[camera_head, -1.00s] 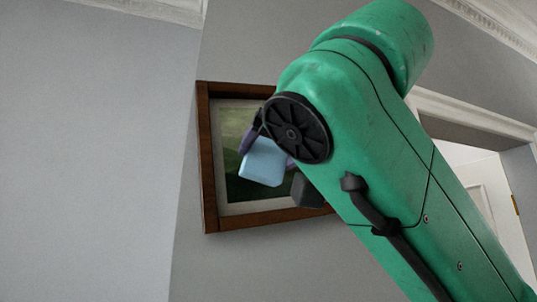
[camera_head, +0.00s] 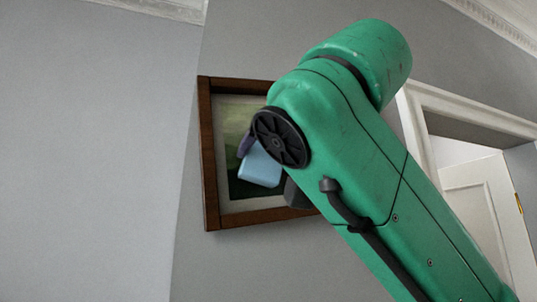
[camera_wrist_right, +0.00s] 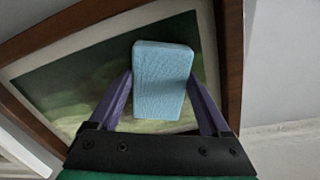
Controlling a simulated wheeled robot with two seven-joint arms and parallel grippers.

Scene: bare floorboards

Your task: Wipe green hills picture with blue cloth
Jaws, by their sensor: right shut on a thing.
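The green hills picture (camera_head: 234,113) hangs on the grey wall in a brown wooden frame with a pale mat. My green right arm hides much of its right side in the head view. The blue cloth (camera_head: 259,167) is a light blue block-like pad in front of the picture's lower middle. My right gripper (camera_wrist_right: 163,85) is shut on the blue cloth, its purple fingers at the cloth's two sides. The cloth (camera_wrist_right: 162,66) covers part of the picture (camera_wrist_right: 80,75) in the wrist view. I cannot tell whether it touches the surface. My left gripper is out of view.
A white door (camera_head: 478,205) in a pale door frame stands at the right. The wall left of the picture is bare, and white moulding runs along the top.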

